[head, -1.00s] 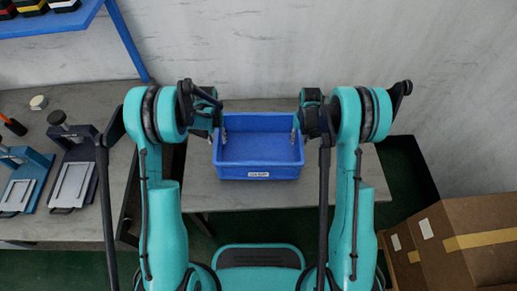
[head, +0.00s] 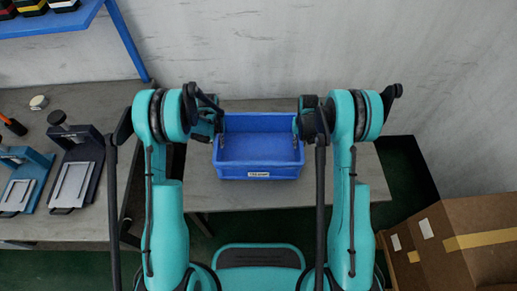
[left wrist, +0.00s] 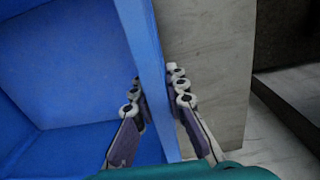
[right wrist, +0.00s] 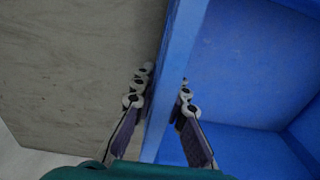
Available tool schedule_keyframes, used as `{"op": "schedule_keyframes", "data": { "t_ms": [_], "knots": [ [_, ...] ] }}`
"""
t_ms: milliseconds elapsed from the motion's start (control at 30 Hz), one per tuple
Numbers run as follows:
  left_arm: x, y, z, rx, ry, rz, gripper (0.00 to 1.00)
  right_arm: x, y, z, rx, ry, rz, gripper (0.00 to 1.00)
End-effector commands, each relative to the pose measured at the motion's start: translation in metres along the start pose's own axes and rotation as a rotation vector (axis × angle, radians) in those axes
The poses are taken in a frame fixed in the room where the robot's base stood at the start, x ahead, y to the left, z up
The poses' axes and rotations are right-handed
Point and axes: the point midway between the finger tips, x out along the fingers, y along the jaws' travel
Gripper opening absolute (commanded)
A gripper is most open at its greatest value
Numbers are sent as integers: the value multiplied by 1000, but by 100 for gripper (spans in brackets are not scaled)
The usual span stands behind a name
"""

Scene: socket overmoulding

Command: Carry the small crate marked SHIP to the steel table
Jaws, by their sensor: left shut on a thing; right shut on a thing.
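The small blue crate (head: 258,160) is upright on or just above the grey table (head: 290,197); I cannot tell which. A white label (head: 258,175) is on its near wall, too small to read. The crate looks empty. My left gripper (head: 221,128) is shut on its left wall, with one finger inside and one outside, as the left wrist view (left wrist: 158,95) shows. My right gripper (head: 297,128) is shut on its right wall in the same way, as the right wrist view (right wrist: 163,95) shows. My arms hide little of the crate.
A grey bench (head: 85,105) with clamp fixtures (head: 75,170) stands at the left, below a blue shelf (head: 60,22). Cardboard boxes (head: 470,235) stand at the lower right. The wall (head: 300,50) is behind the table. The table is clear around the crate.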

Motion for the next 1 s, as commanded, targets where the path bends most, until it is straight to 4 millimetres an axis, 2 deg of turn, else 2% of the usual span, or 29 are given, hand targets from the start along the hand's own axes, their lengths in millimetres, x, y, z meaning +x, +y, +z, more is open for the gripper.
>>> {"op": "schedule_keyframes", "data": {
  "t_ms": [267, 733, 1000],
  "knots": [
    [-3, 0, 0, 0, 0, 0, 0, -3, 0, 0, 0, 0, 0, 0],
    [-45, 0, 0, 0, 0, 0, 0, -45, 0, 0, 0, 0, 0, 0],
    [-51, 0, 0, 0, 0, 0, 0, -51, 0, 0, 0, 0, 0, 0]
  ]
}}
